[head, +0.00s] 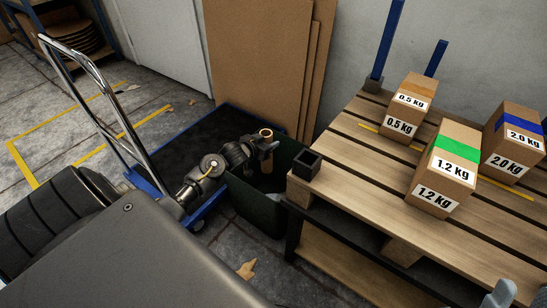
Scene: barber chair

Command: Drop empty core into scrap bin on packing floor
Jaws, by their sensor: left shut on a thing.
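The empty core (267,163) is a tan cardboard tube with an open top. It stands roughly upright above and partly within the mouth of the scrap bin. My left gripper (266,147) is shut on the core near its upper end. The scrap bin (254,209) is a dark green, open-topped bin on the floor, left of the wooden pallet table. Its inside is dark, and my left arm hides part of its rim. A grey part of what looks like my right gripper (497,298) shows at the bottom right edge, mostly out of frame.
The slatted wooden table (355,160) holds boxes marked 0.5 kg (409,103), 1.2 kg (446,168) and 2.0 kg (513,142). A small black open box (307,165) sits at its corner by the bin. A blue-edged hand truck (100,125) and cardboard sheets (258,65) stand behind.

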